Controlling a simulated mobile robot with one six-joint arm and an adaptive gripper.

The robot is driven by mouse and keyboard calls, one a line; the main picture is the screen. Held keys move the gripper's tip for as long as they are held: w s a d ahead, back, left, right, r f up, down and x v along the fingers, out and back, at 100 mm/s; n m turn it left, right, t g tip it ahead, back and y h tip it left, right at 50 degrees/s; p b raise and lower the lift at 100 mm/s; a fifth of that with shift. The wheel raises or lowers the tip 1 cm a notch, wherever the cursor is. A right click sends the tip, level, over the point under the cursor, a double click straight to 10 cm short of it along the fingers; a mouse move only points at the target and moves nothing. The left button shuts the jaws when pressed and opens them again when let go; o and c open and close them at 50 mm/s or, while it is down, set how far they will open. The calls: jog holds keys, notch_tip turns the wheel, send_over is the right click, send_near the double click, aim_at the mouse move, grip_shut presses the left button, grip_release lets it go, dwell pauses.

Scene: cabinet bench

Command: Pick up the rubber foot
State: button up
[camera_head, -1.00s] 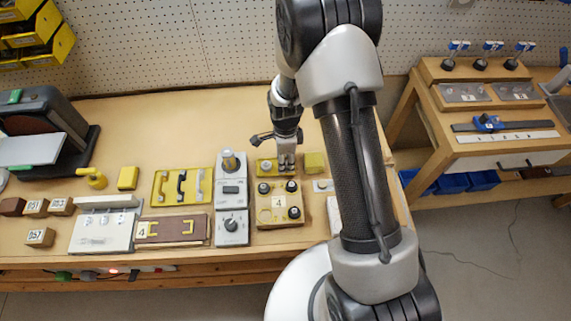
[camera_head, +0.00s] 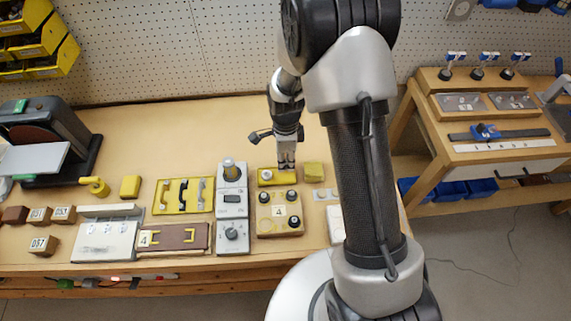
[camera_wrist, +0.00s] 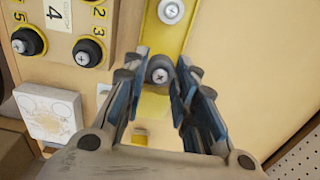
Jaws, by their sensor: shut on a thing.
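My gripper (camera_head: 287,165) is over the shallow yellow tray (camera_head: 290,178) at the back of the board. In the wrist view its two fingertips (camera_wrist: 159,80) are closed on the sides of a black rubber foot (camera_wrist: 158,72) with a screw head in its middle. The foot is too small to make out in the head view. A silver round piece (camera_wrist: 171,11) sits in the yellow tray (camera_wrist: 158,35). The board marked 4 (camera_head: 279,226) carries black feet, two of which show in the wrist view (camera_wrist: 28,41) (camera_wrist: 89,52).
A grey device with a knob (camera_head: 232,236) and a yellow handle tray (camera_head: 163,208) lie to the left. The bench behind my gripper is clear. A second bench (camera_head: 425,120) stands at the right.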

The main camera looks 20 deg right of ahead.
aim_at(286, 162)
notch_tip(286, 162, up, 14)
jog(key=p, duration=0.3)
jog(key=shift+r, duration=0.25)
